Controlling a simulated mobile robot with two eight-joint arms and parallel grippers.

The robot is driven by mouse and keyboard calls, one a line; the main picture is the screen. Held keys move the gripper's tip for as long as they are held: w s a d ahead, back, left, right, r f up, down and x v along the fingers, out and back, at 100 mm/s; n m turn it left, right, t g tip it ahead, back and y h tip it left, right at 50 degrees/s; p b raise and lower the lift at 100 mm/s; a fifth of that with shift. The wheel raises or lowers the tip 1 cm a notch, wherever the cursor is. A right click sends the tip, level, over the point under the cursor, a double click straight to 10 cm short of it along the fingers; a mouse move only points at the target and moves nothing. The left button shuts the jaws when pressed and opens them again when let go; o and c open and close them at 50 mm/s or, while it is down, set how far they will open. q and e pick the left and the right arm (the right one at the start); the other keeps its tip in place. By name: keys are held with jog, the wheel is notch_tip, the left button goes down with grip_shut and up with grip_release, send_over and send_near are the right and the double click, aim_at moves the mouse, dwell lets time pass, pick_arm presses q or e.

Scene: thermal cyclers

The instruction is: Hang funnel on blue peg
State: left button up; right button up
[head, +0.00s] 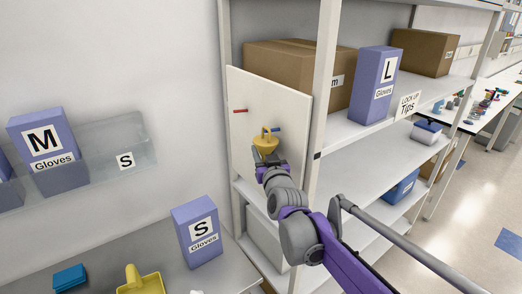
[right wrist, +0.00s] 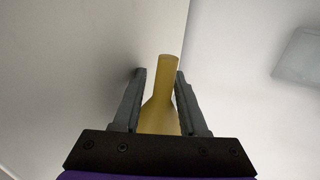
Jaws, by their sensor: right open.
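The yellow funnel (head: 265,145) is in front of the upright white pegboard panel in the head view, its small loop at the top. The loop meets the left end of the blue peg (head: 277,129); it looks to be around the peg, but the contact is too small to be sure. My right gripper (head: 263,166) is just below the funnel. In the right wrist view the funnel's stem (right wrist: 168,75) stands between the open fingers of that gripper (right wrist: 158,90), with gaps on both sides. My left gripper is not in view.
A red peg (head: 240,111) sticks out of the white panel (head: 250,90) left of the blue one. A shelf post (head: 322,90) stands close to the right. A purple S gloves box (head: 197,235) and a yellow scoop (head: 140,283) are on the bench below.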

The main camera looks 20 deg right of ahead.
jog(key=s+b, duration=0.1)
jog(key=s, duration=0.8)
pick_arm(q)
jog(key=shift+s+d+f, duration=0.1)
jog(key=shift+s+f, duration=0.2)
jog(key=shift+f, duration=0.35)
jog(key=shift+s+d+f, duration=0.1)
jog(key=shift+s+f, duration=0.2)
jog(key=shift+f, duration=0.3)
pick_arm(e)
jog(key=s+f+g+y, duration=0.1)
jog(key=s+f+g, duration=1.1)
jog(key=s+f, duration=1.6)
jog(key=shift+a+f+n+g, duration=0.3)
jog(key=shift+a, duration=0.1)
